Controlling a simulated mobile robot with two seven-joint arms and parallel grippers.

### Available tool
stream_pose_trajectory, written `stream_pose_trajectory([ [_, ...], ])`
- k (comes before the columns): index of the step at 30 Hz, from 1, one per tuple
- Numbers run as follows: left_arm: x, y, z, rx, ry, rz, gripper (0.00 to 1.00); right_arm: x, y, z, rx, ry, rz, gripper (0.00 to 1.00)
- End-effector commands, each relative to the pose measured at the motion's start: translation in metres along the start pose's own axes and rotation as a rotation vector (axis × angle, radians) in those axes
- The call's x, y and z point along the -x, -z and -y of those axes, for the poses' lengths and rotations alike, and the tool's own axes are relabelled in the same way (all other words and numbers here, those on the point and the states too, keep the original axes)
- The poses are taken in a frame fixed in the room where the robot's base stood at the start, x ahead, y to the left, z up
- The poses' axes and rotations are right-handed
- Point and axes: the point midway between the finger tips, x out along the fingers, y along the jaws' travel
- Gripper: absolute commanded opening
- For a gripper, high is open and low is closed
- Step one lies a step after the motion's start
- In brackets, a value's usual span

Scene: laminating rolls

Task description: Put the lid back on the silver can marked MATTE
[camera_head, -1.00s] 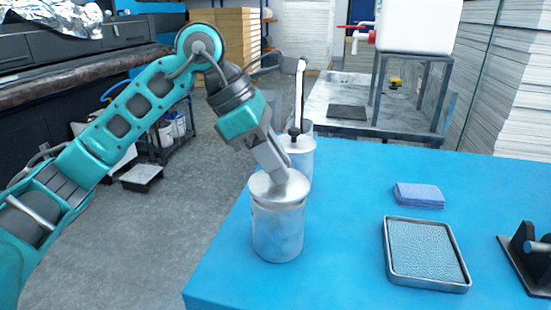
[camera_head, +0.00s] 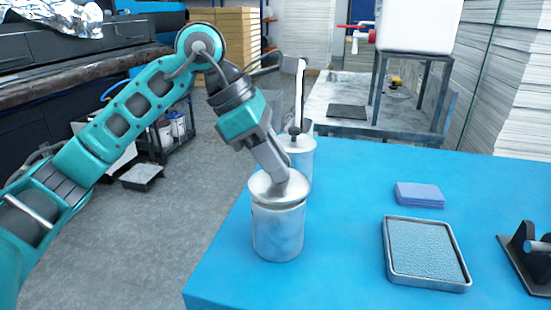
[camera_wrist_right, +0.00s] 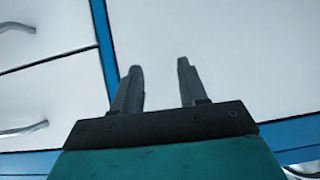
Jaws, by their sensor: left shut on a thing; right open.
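A silver can (camera_head: 278,235) stands upright near the left edge of the blue table. No marking on it is readable from here. A silver lid (camera_head: 262,188) is at the top of the can, and I cannot tell whether it is fully seated. My left gripper (camera_head: 287,178) points down at the can and is shut on the lid from above, its fingers hiding the grip point. My right gripper (camera_wrist_right: 160,88) is open and empty in the right wrist view, away from the table's objects.
A second silver can (camera_head: 303,158) with a black knob and an upright handle stands just behind. A blue cloth (camera_head: 419,195), a metal tray (camera_head: 458,284) with a textured pad and a black holder (camera_head: 528,262) lie to the right. The table (camera_head: 345,230) between is clear.

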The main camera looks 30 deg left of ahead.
Motion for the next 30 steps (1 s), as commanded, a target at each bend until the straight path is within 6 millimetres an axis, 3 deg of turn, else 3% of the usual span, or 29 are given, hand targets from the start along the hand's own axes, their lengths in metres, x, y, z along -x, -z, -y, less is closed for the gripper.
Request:
stream_pose_trajectory([
  [26, -0.0018, 0.0014, -0.0001, 0.000, -0.001, 0.000, 0.00, -0.0007, -0.0024, -0.0010, 0.007, 0.001, 0.003, 0.43],
  [27, -0.0019, 0.0013, -0.0001, 0.000, -0.001, 0.000, 0.28, -0.0007, -0.0024, -0.0010, 0.007, 0.001, 0.003, 0.43],
  [30, -0.0019, 0.0013, -0.0001, 0.000, 0.000, 0.000, 0.38, -0.0007, -0.0023, -0.0009, 0.007, 0.001, 0.002, 0.43],
])
